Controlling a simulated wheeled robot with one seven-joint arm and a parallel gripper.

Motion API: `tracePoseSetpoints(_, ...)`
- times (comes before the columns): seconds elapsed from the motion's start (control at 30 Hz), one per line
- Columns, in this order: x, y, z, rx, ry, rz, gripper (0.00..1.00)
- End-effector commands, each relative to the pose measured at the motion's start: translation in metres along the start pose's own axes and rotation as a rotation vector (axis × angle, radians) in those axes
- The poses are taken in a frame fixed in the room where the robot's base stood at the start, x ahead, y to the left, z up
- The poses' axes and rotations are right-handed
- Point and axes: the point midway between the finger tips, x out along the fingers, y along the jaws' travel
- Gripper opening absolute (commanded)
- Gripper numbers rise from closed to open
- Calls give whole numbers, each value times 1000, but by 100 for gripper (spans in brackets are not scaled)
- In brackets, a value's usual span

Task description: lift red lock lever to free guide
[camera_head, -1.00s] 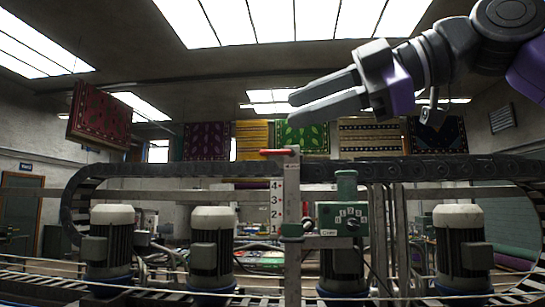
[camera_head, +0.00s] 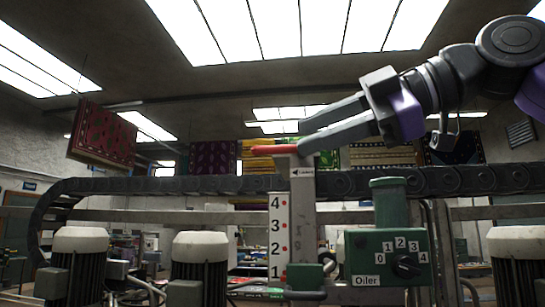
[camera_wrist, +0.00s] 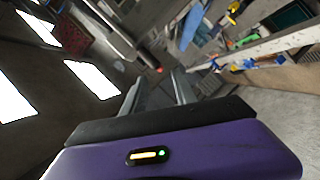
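The red lock lever (camera_head: 276,149) lies level at the top of an upright grey post (camera_head: 302,205), pointing left. A small arrow label sits just under it, and a white scale marked 1 to 4 (camera_head: 279,235) runs down the post. My gripper (camera_head: 302,134) is open and empty, coming in from the upper right with its fingertips close to the lever's right end. In the wrist view, a small red tip (camera_wrist: 160,69) shows just beyond the two fingertips (camera_wrist: 160,83). I cannot tell whether a finger touches the lever.
A green Oiler box (camera_head: 388,255) with a 0-to-4 dial stands right of the post. Several white-capped motors (camera_head: 80,240) line the front. A dark chain rail (camera_head: 430,181) crosses behind. Rugs (camera_head: 213,158) hang at the back. Space above the lever is clear.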

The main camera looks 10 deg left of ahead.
Motion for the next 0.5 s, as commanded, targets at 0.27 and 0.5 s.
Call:
tracePoseSetpoints(0.27,22,1,-2,0,3,-3,34)
tracePoseSetpoints(0.5,59,2,-2,0,2,-2,34)
